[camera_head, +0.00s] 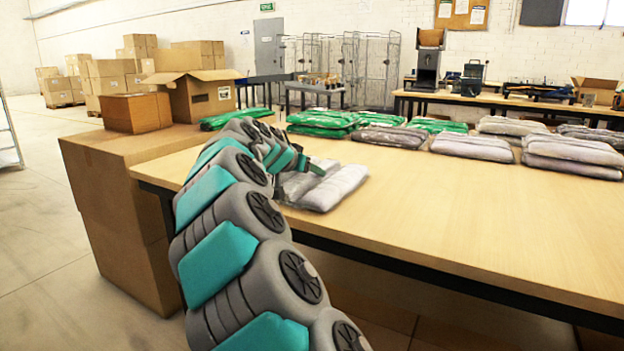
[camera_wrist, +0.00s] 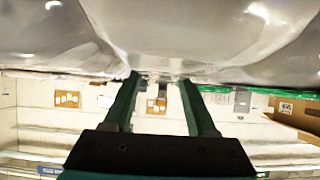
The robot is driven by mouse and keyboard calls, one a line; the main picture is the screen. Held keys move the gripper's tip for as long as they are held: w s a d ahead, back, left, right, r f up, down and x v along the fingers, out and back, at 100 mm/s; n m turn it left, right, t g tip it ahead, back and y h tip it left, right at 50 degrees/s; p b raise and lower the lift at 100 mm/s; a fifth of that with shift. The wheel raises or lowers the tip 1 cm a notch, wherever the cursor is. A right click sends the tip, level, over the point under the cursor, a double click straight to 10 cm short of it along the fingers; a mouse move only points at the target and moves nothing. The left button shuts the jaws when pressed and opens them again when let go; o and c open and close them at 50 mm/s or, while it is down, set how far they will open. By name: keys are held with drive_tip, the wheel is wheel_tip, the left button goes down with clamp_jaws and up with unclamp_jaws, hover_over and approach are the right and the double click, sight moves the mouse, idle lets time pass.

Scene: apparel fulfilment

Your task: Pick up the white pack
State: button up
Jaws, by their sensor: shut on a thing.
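The white pack (camera_head: 338,187) lies on the near left part of the wooden table, in clear wrapping. A greyer part or second pack shows at its left, partly hidden by my arm; I cannot tell which. In the wrist view the shiny wrapped pack (camera_wrist: 170,30) fills the top of the picture, close against the fingertips. My gripper (camera_wrist: 160,78) is shut on the pack's edge, its two green fingers a little apart. In the head view my gripper (camera_head: 318,168) is small and mostly hidden by my arm. The pack appears at table height.
Green packs (camera_head: 322,119) and grey packs (camera_head: 572,155) lie in a row along the table's far side. The wooden table (camera_head: 470,215) is clear at front and right. An open carton (camera_head: 203,100) and a brown box (camera_head: 136,113) stand at the left.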

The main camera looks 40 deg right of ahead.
clamp_jaws()
drive_tip(key=shift+r, duration=0.1)
